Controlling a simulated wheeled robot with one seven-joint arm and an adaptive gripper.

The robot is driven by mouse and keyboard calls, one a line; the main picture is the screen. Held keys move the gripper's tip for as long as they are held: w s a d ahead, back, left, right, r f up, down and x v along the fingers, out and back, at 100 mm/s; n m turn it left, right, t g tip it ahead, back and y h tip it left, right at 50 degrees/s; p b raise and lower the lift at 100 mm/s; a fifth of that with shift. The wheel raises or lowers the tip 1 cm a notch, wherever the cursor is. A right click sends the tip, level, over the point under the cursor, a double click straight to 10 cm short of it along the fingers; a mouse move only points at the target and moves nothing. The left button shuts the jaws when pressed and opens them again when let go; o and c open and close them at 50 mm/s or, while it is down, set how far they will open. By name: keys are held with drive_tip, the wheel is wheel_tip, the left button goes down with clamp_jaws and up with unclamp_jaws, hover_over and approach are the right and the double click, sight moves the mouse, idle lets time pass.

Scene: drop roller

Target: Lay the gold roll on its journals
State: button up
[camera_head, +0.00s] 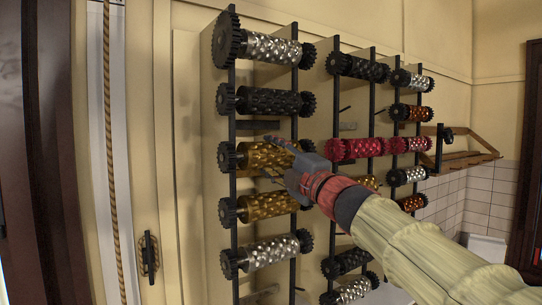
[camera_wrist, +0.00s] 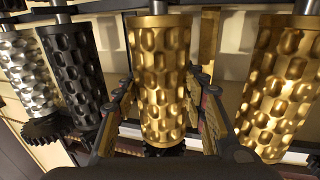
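Several gold rolls hang on the wall rack. One gold roll (camera_head: 259,157), in the rack's left column, has my gripper (camera_head: 290,164) at its right half. In the wrist view this gold roll (camera_wrist: 162,80) fills the middle, with a plain metal shaft above and a dark gear below. The two fingers of my gripper (camera_wrist: 160,100) stand on either side of it, with narrow gaps showing beside the roll, so they look open around it. Its left gear lines up with the other gears of the column. Its right end is partly hidden by my gripper.
A black roll (camera_head: 268,101) is above and another gold roll (camera_head: 267,205) is close below; it shows at right in the wrist view (camera_wrist: 285,90). A silver roll (camera_head: 268,252) is lower. Red rolls (camera_head: 358,148) are to the right. A wooden shelf (camera_head: 467,157) is at far right.

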drive_tip(key=o, duration=0.5)
drive_tip(key=shift+s+r, duration=0.1)
drive_tip(key=shift+r, duration=0.05)
drive_tip(key=shift+c, duration=0.2)
drive_tip(key=shift+f, duration=0.4)
drive_tip(key=v, duration=1.1)
drive_tip(key=shift+s+d, duration=0.25)
drive_tip(key=shift+s, duration=0.05)
drive_tip(key=shift+r, duration=0.15)
